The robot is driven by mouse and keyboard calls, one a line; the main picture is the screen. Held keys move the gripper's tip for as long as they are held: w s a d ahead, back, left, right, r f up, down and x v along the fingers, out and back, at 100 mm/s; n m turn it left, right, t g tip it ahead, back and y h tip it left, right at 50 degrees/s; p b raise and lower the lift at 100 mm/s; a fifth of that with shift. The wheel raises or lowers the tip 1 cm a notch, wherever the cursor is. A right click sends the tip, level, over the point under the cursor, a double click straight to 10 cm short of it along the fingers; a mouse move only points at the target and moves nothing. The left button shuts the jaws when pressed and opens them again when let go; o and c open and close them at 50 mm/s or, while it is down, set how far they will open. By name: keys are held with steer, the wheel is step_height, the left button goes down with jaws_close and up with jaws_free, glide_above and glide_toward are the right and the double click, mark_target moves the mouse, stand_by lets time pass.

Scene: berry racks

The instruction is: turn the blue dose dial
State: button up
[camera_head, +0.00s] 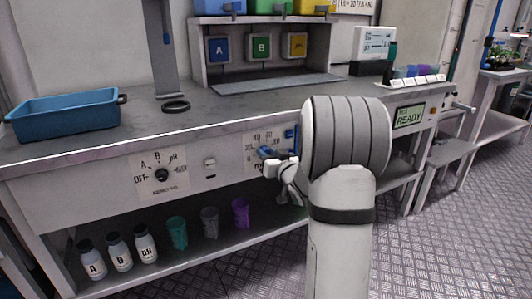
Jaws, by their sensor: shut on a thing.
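The blue dose dial (266,152) is on the front panel of the bench, with printed numbers around its upper side. My gripper (270,157) is at the dial, shut on it. The gripper and my arm's wrist cover the dial's lower right part and some of the panel beside it. Which mark the dial points to is too small to tell.
A black selector knob (161,175) and a small white switch (209,165) are left on the panel. A display reading READY (409,116) is to the right. Bottles (119,251) and coloured cups (177,232) stand on the lower shelf. A blue tray (65,115) sits on the bench top.

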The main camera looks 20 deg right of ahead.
steer(key=m+p, duration=0.2)
steer(key=m, duration=0.2)
steer(key=shift+r+p, duration=0.15)
steer(key=shift+p, duration=0.2)
steer(key=shift+d+m+p, duration=0.1)
steer(key=shift+m+p, duration=0.75)
steer(key=shift+m, duration=0.55)
steer(key=o, duration=0.9)
steer(key=shift+o, duration=0.2)
steer(key=shift+s, duration=0.5)
steer(key=s+p, duration=0.1)
steer(key=s, duration=0.5)
steer(key=shift+s+d+f+p, duration=0.15)
steer(key=shift+s+f+p, duration=0.05)
steer(key=shift+s+p, duration=0.15)
